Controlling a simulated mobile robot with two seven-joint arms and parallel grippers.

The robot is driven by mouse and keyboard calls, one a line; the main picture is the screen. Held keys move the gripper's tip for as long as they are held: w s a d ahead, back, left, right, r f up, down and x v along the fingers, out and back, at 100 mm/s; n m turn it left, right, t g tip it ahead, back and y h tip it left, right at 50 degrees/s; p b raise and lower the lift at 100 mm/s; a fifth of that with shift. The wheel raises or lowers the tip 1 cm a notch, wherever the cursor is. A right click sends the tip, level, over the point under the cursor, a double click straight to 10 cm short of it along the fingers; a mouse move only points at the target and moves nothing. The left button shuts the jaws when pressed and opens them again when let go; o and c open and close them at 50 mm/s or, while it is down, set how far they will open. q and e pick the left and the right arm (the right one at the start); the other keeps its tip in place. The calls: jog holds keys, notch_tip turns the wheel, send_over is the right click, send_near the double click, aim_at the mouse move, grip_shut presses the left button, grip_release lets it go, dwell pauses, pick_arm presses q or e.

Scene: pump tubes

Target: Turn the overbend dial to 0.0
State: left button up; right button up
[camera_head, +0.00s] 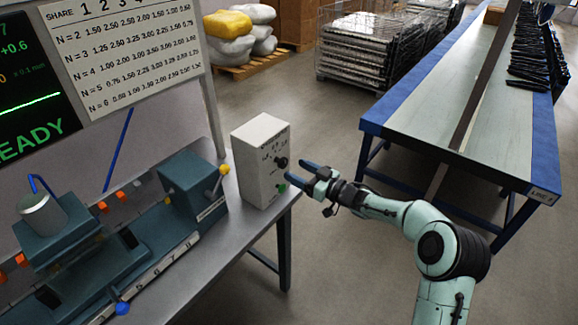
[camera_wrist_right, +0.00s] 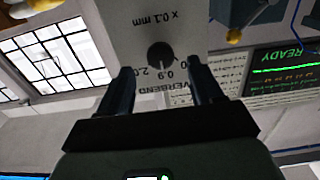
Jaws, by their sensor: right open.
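The overbend dial is a small dark round knob (camera_head: 281,163) on the front of a pale grey control box (camera_head: 258,138) at the right end of the bench. In the right wrist view the knob (camera_wrist_right: 160,55) lies ahead between my fingertips, with upside-down markings around it, among them 0.9 and "x 0.1 mm". The knob's exact setting is too small to read. My right gripper (camera_head: 296,171) is open and empty, its fingers pointing at the box face close to the knob. It also shows in the right wrist view (camera_wrist_right: 160,85). My left gripper is not in view.
A green button (camera_head: 282,187) sits below the knob. The teal bending machine (camera_head: 190,195) stands left of the box. A screen (camera_head: 28,95) reads READY beside a number chart (camera_head: 125,45). A long blue-edged table (camera_head: 460,130) stands at right, with open floor between.

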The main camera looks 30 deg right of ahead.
aim_at(285, 164)
jog(key=shift+x, duration=1.95)
jog(key=c, duration=1.1)
jog(key=shift+o, duration=0.2)
jog(key=n+b, duration=0.2)
jog(key=n, duration=0.2)
jog(key=shift+f+b, duration=0.15)
jog(key=shift+b, duration=0.25)
jog(key=n+b, duration=0.3)
jog(key=n, duration=0.1)
jog(key=shift+n, duration=0.6)
